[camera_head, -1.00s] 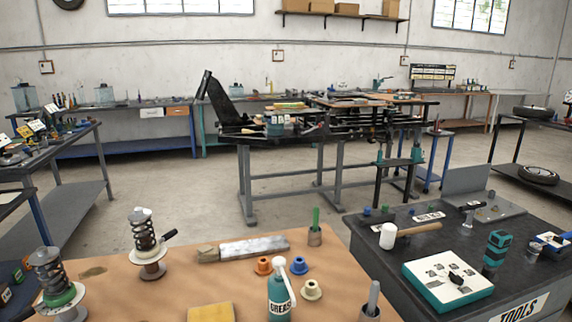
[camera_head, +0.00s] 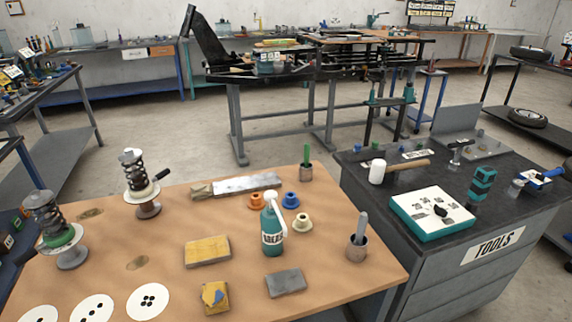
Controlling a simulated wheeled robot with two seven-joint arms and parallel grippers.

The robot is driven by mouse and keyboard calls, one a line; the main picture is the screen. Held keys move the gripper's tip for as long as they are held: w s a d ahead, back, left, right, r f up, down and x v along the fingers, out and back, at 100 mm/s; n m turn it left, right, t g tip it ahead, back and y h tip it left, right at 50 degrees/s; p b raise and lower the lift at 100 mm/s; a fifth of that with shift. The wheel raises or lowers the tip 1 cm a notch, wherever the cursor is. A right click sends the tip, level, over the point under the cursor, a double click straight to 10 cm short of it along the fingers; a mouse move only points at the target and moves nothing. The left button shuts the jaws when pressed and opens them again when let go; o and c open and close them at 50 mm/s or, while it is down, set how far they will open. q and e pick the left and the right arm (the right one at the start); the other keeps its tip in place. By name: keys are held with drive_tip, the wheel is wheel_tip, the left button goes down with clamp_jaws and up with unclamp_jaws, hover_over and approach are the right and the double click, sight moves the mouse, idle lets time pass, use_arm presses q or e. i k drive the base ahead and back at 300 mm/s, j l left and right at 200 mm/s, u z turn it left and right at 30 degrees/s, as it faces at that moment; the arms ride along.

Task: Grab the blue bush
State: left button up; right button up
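The blue bush (camera_head: 290,200) stands on the brown workbench (camera_head: 330,268), right of an orange bush (camera_head: 257,201) and behind a cream bush (camera_head: 302,222). A teal grease bottle (camera_head: 272,228) with a white nozzle stands just in front of it, and the nozzle comes close to the blue bush in the picture. Neither of my grippers shows in the view.
Two spring assemblies (camera_head: 140,185) stand at the left of the bench. A metal bar (camera_head: 245,184) lies behind the bushes, with a green-handled brush in a cup (camera_head: 306,170). Another cup (camera_head: 357,247) stands right. A dark tool cabinet (camera_head: 400,180) adjoins the bench.

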sight(291, 202)
drive_tip(key=i+l+u, duration=0.1)
drive_tip(key=l+u, duration=0.85)
drive_tip(key=l, duration=0.2)
drive_tip(key=l+u, duration=0.45)
drive_tip(key=k+l, duration=0.05)
drive_tip(key=l, duration=0.05)
